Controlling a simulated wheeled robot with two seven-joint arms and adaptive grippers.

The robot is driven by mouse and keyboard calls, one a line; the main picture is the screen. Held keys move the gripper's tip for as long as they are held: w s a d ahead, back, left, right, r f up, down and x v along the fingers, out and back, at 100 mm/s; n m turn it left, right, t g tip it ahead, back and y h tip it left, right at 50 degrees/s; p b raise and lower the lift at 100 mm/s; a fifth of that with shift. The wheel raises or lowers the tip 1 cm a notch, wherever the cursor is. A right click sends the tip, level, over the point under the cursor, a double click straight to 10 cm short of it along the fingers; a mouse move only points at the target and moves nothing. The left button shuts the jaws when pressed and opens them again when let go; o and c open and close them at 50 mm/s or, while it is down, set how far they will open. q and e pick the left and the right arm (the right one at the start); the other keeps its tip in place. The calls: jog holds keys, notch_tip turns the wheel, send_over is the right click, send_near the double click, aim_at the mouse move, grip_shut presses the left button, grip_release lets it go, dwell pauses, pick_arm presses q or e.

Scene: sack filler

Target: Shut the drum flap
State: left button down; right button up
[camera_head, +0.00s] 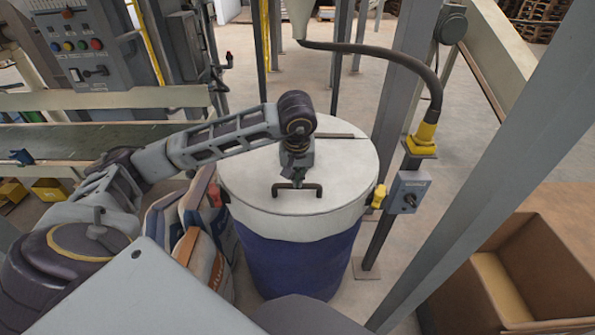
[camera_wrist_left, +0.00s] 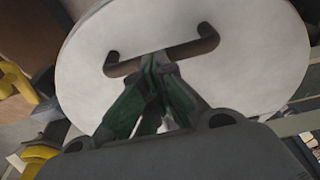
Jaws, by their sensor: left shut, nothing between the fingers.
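The drum (camera_head: 295,262) is dark blue below with a pale upper band. Its round white flap (camera_head: 245,165) lies about flat over the top, with a dark strip towards its back edge; no opening shows. A dark bar handle (camera_head: 314,188) is at the flap's front. My left gripper (camera_head: 295,180) points down at the handle. In the left wrist view its green fingers (camera_wrist_left: 156,62) are together at the middle of the handle (camera_wrist_left: 205,42), with nothing between them. I cannot tell whether they touch it. The flap (camera_wrist_left: 240,60) fills much of that view. My right gripper is not in view.
Filled sacks (camera_head: 203,222) stand close left of the drum. A grey post with a switch box (camera_head: 408,192) and a yellow fitting (camera_head: 378,196) are at its right. A cardboard box (camera_head: 530,265) is at lower right. A control panel (camera_head: 85,45) is at upper left.

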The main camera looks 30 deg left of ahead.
pick_arm(q)
jog(key=shift+s+d+f, duration=0.15)
jog(key=shift+s+f, duration=0.05)
jog(key=shift+f, duration=0.25)
jog(key=shift+r, duration=0.15)
jog(key=shift+p+v, duration=0.5)
jog(key=shift+v, duration=0.35)
jog(key=v, duration=0.1)
jog(key=p+v, duration=0.1)
jog(key=v, duration=0.1)
jog(key=p+v, duration=0.1)
jog(key=v, duration=0.1)
jog(key=shift+w+a+r, duration=0.1)
jog(key=shift+w+a, duration=0.1)
jog(key=shift+w, duration=0.2)
jog(key=shift+r, duration=0.35)
jog(key=p+v, duration=0.4)
jog(key=v, duration=0.3)
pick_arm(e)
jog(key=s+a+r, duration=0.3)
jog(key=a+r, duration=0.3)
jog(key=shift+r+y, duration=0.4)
pick_arm(q)
jog(key=shift+a, duration=0.1)
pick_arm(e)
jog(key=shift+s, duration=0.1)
